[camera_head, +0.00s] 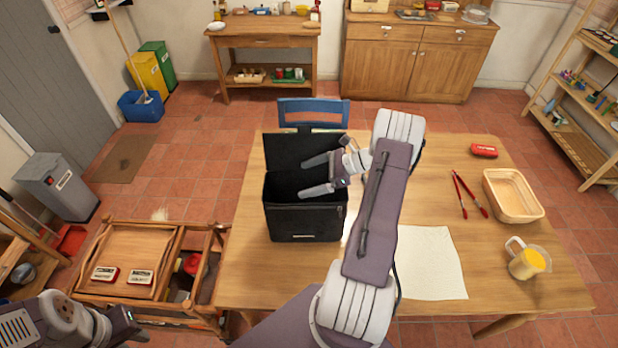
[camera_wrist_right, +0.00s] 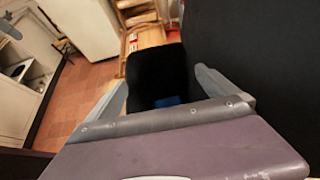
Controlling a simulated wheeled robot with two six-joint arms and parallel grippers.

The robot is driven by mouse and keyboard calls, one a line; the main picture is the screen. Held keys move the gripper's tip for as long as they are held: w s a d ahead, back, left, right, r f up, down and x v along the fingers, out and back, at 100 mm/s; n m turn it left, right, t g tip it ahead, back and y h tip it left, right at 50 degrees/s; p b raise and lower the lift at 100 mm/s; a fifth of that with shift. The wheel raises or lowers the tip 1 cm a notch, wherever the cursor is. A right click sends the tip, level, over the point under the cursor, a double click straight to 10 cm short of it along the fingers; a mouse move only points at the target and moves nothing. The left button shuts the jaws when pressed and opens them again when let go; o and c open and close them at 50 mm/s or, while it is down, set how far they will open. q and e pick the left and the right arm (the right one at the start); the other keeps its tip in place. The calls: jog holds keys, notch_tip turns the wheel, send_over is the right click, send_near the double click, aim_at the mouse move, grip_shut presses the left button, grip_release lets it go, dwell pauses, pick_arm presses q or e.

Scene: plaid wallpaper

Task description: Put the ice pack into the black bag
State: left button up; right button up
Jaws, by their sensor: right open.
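The black bag (camera_head: 305,222) stands on the wooden table with its lid raised at the back. My right gripper (camera_head: 308,175) is open, its two fingers spread over the bag's opening. In the right wrist view, black bag material (camera_wrist_right: 240,50) fills the right side and a dark area lies between the spread fingers. A small blue patch (camera_wrist_right: 170,102) shows low in that dark area; it may be the ice pack, but too little shows to be sure. No ice pack is clear in the head view. Part of my left arm shows at the lower left, without its fingertips.
A white cloth (camera_head: 432,265), red tongs (camera_head: 468,195), a red case (camera_head: 484,150), a wooden basket (camera_head: 530,208) and a yellow-filled jug (camera_head: 527,262) are on the table's right side. A wooden trolley (camera_head: 140,245) stands left of the table. A blue chair (camera_head: 312,112) is behind it.

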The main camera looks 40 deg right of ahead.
jog(key=b+v, duration=0.2)
jog(key=v, duration=0.7)
dwell(0.7)
